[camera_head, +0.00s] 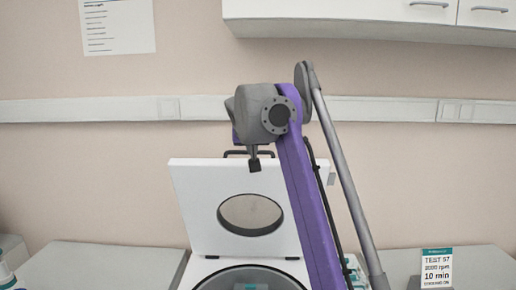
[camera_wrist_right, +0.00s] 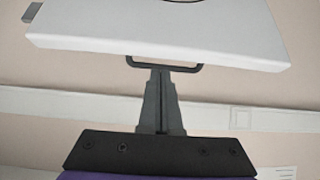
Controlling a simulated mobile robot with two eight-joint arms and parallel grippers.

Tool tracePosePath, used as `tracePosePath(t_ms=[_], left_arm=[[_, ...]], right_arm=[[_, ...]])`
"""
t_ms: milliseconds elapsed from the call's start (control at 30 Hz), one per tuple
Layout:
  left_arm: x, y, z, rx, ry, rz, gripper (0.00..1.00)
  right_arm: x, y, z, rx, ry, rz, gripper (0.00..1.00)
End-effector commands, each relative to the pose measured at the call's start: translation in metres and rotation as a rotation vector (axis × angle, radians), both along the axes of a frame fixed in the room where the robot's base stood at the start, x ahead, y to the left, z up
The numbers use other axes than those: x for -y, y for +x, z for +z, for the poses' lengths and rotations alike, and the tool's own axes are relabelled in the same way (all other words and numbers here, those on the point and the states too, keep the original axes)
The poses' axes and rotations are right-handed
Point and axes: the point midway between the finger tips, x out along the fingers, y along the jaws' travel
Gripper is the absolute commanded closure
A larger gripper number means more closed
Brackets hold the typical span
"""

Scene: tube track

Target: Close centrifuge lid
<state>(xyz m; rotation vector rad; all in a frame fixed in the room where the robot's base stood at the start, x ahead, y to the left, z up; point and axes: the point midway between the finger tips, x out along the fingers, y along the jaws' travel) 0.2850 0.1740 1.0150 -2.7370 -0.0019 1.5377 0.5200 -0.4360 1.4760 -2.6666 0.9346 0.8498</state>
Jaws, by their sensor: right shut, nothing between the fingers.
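The centrifuge's white lid (camera_head: 200,195) stands raised in the head view, with a round window (camera_head: 250,214) in it. A dark handle loop (camera_head: 232,153) sits on its top edge; it also shows in the right wrist view (camera_wrist_right: 200,68) below the white lid edge (camera_wrist_right: 150,45). My right gripper (camera_head: 254,166) points down at the lid's top edge. In the right wrist view my right gripper (camera_wrist_right: 161,71) is shut and empty, its tips overlapping the handle loop. I cannot tell whether they touch it. The open centrifuge bowl (camera_head: 250,276) is below the lid, partly cut off. My left gripper is out of view.
A label card (camera_head: 437,268) stands on the right counter (camera_head: 485,268). My right arm hides some teal-and-white items (camera_head: 353,268). White cabinets (camera_head: 350,12) hang above.

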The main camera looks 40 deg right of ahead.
Motion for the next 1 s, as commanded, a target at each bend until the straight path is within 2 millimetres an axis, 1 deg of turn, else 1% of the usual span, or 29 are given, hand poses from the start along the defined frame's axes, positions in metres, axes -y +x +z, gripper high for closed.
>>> tracePosePath(t_ms=[33, 100, 167, 267, 500, 700, 833, 1000], left_arm=[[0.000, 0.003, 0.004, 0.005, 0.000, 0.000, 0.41], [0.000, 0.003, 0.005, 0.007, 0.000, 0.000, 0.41], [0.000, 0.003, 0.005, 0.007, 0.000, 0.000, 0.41], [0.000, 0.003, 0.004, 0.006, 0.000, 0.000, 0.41], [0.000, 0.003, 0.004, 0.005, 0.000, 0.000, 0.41], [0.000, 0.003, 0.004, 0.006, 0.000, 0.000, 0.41], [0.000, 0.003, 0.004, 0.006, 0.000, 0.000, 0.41], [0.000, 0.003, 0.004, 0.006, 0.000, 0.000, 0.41]], right_arm=[[0.007, -0.001, 0.010, 0.014, -0.005, -0.013, 1.00], [0.011, -0.001, 0.015, 0.027, -0.009, -0.024, 1.00], [0.015, 0.000, 0.016, 0.031, -0.010, -0.029, 1.00], [0.021, 0.005, 0.010, 0.032, -0.011, -0.032, 1.00], [0.044, 0.033, -0.015, 0.031, -0.010, -0.031, 1.00], [0.060, 0.053, -0.031, 0.030, -0.011, -0.030, 1.00], [0.065, 0.059, -0.037, 0.030, -0.010, -0.029, 1.00], [0.067, 0.061, -0.039, 0.030, -0.011, -0.029, 1.00]])
